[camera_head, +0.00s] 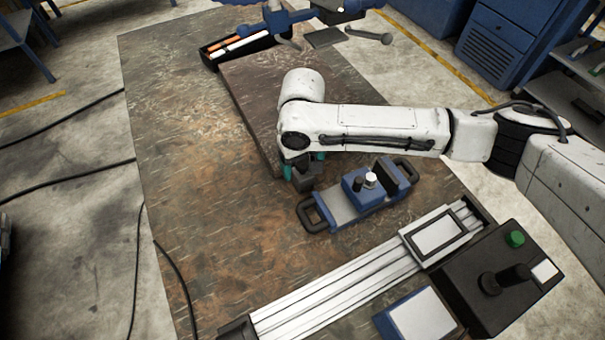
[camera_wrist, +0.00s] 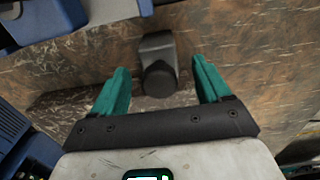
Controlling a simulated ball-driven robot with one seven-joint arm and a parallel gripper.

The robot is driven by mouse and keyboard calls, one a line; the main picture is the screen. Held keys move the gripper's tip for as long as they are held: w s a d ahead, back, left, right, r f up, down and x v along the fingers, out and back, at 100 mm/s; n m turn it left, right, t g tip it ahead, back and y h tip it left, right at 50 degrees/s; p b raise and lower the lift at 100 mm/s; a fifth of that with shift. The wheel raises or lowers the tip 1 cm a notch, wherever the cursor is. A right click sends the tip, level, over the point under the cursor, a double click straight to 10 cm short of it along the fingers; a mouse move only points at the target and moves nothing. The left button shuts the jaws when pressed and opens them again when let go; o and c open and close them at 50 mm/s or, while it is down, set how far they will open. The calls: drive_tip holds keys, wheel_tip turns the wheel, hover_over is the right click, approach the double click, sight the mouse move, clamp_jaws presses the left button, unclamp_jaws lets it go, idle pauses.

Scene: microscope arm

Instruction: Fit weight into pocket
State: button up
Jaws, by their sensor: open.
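A dark grey block with a round black knob, which looks like the weight (camera_wrist: 158,50), rests on the worn brown tabletop. It also shows in the head view (camera_head: 304,184), partly covered by my gripper. My gripper (camera_head: 303,166) points down over it. In the wrist view my gripper's teal fingers (camera_wrist: 160,68) are open on either side of the block, with a gap on both sides. A blue and grey fixture with black end handles (camera_head: 343,208) lies just right of the block. I cannot tell which part is the pocket.
A raised brown slab (camera_head: 250,100) lies behind my gripper. A silver rail with a framed slider (camera_head: 330,290) and a black control box with a green button (camera_head: 485,305) are at the front right. A black tray (camera_head: 215,60) holds sticks at the back. The table's left is clear.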

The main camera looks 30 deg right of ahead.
drive_tip(key=shift+f, duration=0.95)
clamp_jaws()
drive_tip(key=shift+r, duration=0.15)
